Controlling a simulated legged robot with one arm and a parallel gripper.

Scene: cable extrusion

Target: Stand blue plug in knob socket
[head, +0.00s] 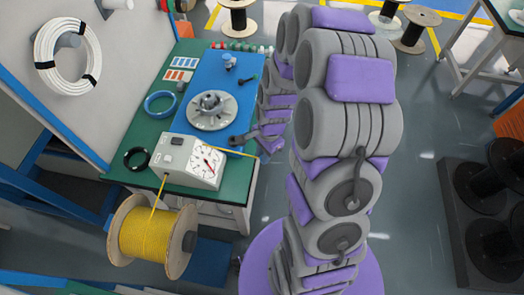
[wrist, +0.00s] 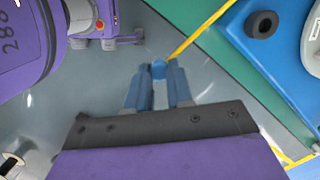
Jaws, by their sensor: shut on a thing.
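My gripper (wrist: 158,84) shows in the wrist view with its two blue fingers closed on a small blue plug (wrist: 158,67) at their tips. A yellow cable (wrist: 203,32) runs from the plug up and right. The plug is over the floor, beside the table edge and apart from the blue mat. A black round piece with a dark hole (wrist: 262,24), perhaps the knob socket, stands on the mat at the upper right. In the head view, my arm reaches past the table's right edge; the plug cannot be made out there.
In the head view, a white dial box (head: 188,161) stands at the table's near edge, fed from a yellow cable spool (head: 150,236). A grey round fixture (head: 212,109), a blue ring (head: 160,104) and a black ring (head: 136,158) lie on the table (head: 150,128).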

